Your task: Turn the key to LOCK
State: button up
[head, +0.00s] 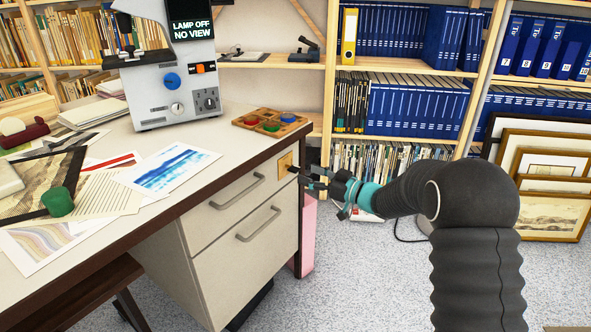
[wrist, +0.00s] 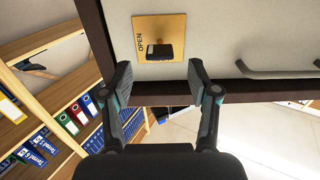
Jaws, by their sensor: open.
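The key (wrist: 160,51) is a dark, flat-headed piece in a brass-coloured lock plate (wrist: 174,25) on the drawer front. The word OPEN is printed on the plate beside the key; no LOCK marking can be read. In the head view the plate (head: 285,164) sits at the right end of the upper drawer, and my gripper (head: 303,175) is just in front of it. In the wrist view my gripper (wrist: 158,82) is open, with its two fingertips apart and the key just beyond them, between their lines. The fingers do not appear to touch the key.
The upper drawer handle (head: 237,192) is left of the plate, with a lower handle (head: 258,225) below. A wooden tray with coloured discs (head: 270,122) lies on the desktop above. Framed prints (head: 545,185) lean at the right. Open floor lies in front of the drawers.

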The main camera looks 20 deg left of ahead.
aim_at(299, 171)
jog(key=x, duration=0.5)
jog(key=shift+w+a, duration=0.15)
jog(key=shift+a, duration=0.25)
grip_shut()
